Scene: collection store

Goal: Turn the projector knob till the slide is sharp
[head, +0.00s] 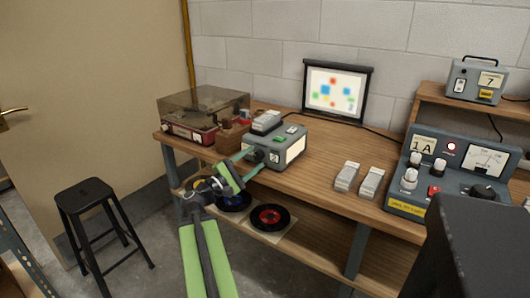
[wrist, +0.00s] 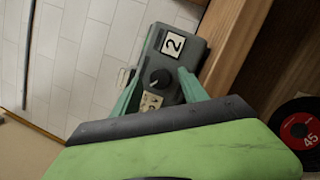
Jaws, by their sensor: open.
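The projector (head: 291,150) is a grey-green box on the wooden bench. In the wrist view, the projector (wrist: 193,50) has a "2" label and a dark round knob (wrist: 160,79) with a beige patch below it. My gripper (head: 256,159) is at the projector's front face. In the wrist view, my gripper (wrist: 156,83) is open, its green fingers on either side of the knob. I cannot tell whether they touch it. The knob is not clear in the head view. The screen (head: 335,91) behind shows blurred coloured squares.
A turntable with a clear lid (head: 203,112) stands left of the projector. Two small grey boxes (head: 358,178) and a control panel (head: 440,178) are at the right. Records (head: 270,217) lie on the lower shelf. A black stool (head: 88,197) stands at the left.

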